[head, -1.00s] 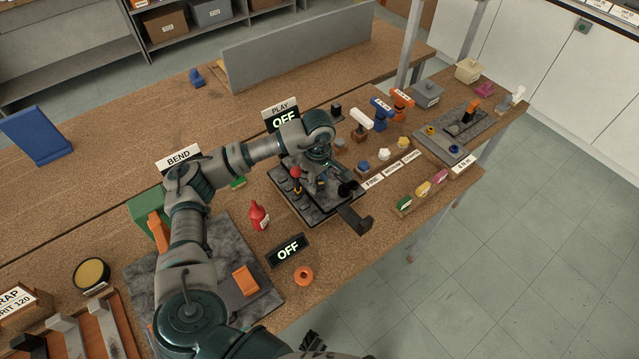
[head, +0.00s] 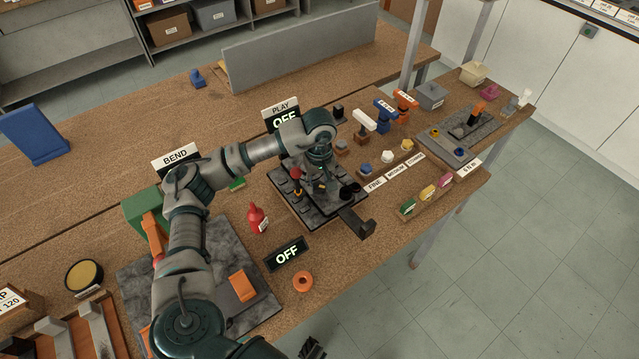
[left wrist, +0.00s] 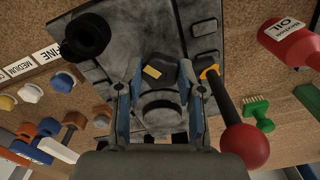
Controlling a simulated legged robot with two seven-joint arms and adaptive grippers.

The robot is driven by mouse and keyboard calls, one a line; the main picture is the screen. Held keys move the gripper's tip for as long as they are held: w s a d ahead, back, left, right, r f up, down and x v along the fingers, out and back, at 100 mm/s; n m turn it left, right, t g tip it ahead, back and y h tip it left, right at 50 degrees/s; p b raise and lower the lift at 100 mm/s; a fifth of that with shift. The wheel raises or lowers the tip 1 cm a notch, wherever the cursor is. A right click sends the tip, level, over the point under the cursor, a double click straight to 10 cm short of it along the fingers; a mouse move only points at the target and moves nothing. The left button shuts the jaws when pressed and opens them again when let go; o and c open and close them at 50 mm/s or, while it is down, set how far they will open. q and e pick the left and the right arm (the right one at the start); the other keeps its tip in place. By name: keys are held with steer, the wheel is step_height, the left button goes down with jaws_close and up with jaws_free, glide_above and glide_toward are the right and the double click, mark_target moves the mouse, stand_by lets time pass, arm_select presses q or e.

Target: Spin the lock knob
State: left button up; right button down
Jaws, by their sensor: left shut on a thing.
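A dark fixture plate (head: 292,203) on the wooden bench carries a red-balled lever (head: 295,173), black round parts and low blocks. My left gripper (left wrist: 160,103) comes down over this fixture, and its fingers are shut on a grey round knob (left wrist: 160,118) in the left wrist view. A dark piece with a yellow mark (left wrist: 152,72) sits just beyond the fingertips. The red ball (left wrist: 244,146) stands close to the right of the fingers there. In the head view the wrist hides the grip. A small dark part at the bottom edge may be my right gripper; I cannot be sure.
A red oil bottle (head: 257,217) and an OFF display (head: 288,253) stand near the fixture. A bracket (head: 357,221) juts out at its front. Several small knobs and handles stand to the right. An orange ring (head: 302,282) lies near the front edge.

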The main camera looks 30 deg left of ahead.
arm_select(q)
steer(key=shift+w+r, duration=0.15)
steer(key=o, duration=1)
steer(key=shift+a, duration=0.1)
steer(key=shift+o, duration=0.7)
